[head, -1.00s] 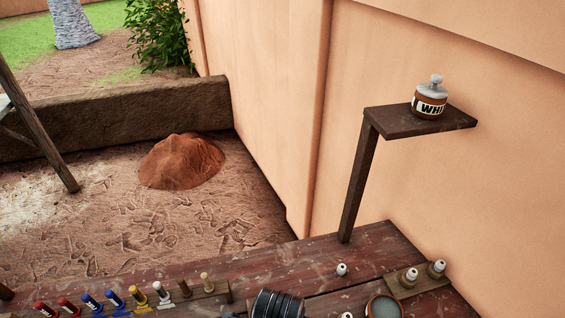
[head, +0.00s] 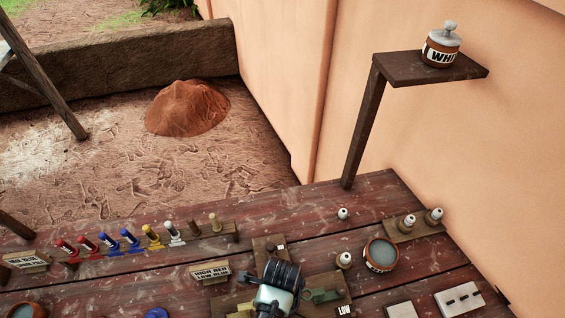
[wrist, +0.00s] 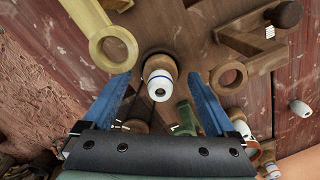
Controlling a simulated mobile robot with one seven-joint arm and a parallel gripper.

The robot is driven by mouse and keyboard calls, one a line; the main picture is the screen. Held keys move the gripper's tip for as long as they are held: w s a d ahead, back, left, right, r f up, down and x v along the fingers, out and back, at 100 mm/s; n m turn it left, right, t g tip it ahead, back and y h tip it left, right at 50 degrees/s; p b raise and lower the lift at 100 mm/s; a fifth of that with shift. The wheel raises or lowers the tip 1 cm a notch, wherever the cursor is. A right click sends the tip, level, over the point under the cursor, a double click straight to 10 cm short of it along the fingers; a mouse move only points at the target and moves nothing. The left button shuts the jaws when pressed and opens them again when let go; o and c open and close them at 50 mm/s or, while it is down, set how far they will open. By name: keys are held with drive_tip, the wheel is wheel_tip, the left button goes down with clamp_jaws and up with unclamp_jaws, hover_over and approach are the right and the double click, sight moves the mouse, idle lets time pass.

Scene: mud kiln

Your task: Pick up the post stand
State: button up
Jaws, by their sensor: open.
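My gripper (wrist: 156,95) is open in the wrist view, its two blue fingers spread left and right. I cannot tell for sure that this is the post stand. A yellowish ring-ended piece (wrist: 113,48) is at upper left and a wooden ring-ended piece (wrist: 229,76) at right. In the head view my dark wrist (head: 277,284) is over the table and hides the fingertips and what lies under them.
Small white-topped pieces (head: 344,260), a round bowl (head: 381,254) and pale tiles (head: 460,299) are at right. A raised shelf (head: 430,68) holds a jar.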

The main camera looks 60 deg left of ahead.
drive_tip(key=shift+f, duration=0.3)
drive_tip(key=shift+c, duration=0.2)
drive_tip(key=c, duration=1.2)
wheel_tip(320, 180, up, 10)
drive_tip(key=shift+f+b, duration=0.2)
drive_tip(key=shift+b, duration=0.1)
drive_tip(key=shift+r, duration=0.2)
